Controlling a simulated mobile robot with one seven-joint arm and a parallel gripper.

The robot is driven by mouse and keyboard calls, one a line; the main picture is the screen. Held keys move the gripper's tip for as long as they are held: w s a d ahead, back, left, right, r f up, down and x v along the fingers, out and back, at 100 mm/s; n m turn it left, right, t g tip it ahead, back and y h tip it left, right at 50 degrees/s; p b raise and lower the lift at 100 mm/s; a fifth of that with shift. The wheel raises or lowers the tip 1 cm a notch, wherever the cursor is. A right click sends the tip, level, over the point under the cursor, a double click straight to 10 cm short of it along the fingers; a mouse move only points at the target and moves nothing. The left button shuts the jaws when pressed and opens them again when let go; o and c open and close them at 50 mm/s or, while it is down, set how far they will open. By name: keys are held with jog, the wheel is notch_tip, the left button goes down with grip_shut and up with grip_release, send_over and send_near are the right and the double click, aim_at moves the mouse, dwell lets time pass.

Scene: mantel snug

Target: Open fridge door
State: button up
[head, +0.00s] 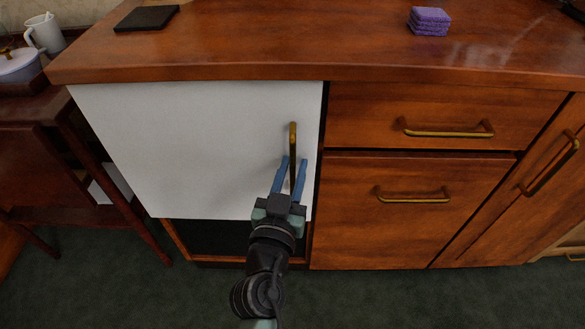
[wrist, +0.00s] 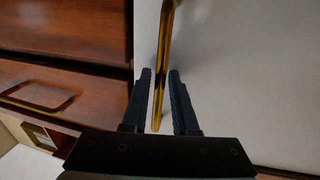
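The white fridge door (head: 190,145) fills the left part of the cabinet and looks shut. Its upright brass handle (head: 293,140) is near the door's right edge. My gripper (head: 291,168) is at the lower part of the handle, with its blue fingers apart. In the wrist view the handle (wrist: 164,50) runs between the two fingertips (wrist: 160,75), with a visible gap on each side, so the gripper appears open around it and not clamped. The door (wrist: 240,80) also shows to the right there. The handle's lower end is partly hidden by my gripper in the head view.
Wooden drawers with brass handles, an upper drawer (head: 430,105) and a lower one (head: 410,215), are right of the door. The countertop (head: 280,40) holds a purple sponge stack (head: 429,21) and a dark slab (head: 146,18). A wooden side table (head: 45,115) stands left. Green carpet in front is clear.

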grip_shut()
dwell(1.4)
